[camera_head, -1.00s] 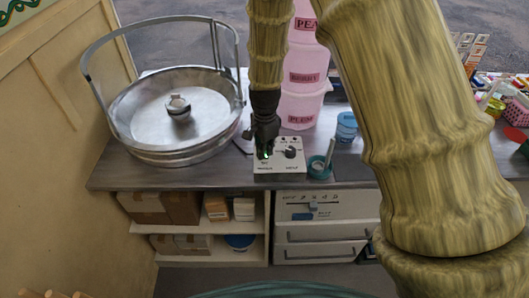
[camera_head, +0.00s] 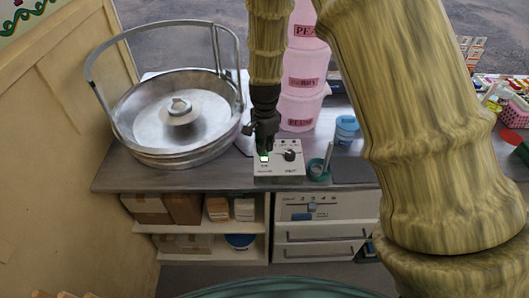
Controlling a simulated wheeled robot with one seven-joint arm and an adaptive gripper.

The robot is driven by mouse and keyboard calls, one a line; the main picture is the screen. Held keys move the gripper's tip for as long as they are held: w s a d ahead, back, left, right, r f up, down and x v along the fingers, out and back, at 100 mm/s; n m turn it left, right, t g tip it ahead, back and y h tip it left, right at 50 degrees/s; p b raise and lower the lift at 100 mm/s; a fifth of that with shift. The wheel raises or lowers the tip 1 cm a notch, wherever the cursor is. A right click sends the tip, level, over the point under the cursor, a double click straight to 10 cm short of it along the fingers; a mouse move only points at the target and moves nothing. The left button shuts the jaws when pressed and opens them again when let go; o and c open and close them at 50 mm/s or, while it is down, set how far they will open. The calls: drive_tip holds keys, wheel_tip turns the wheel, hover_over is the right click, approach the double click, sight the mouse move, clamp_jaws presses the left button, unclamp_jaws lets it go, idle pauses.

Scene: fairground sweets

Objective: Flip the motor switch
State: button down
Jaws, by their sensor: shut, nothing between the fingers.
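The grey control box (camera_head: 290,171) stands on the counter with a dark round knob (camera_head: 290,155) on its top. A small switch (camera_head: 264,158) with a pale, greenish face sits on the left part of the box. My gripper (camera_head: 264,150) is shut and empty, pointing down right at the switch; its tips partly cover it, and I cannot tell whether they touch it. The round metal bowl machine (camera_head: 150,152) stands to the left, with a hub (camera_head: 180,109) in its middle and a tall hoop handle over it.
Pink stacked tubs (camera_head: 300,108) stand behind the box. Shelves with boxes (camera_head: 184,209) and drawers (camera_head: 321,253) are below the counter (camera_head: 225,178).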

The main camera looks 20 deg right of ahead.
sight(265, 159)
drive_tip(key=shift+r+p, duration=1.15)
drive_tip(key=shift+r, duration=0.55)
drive_tip(key=shift+f, duration=0.1)
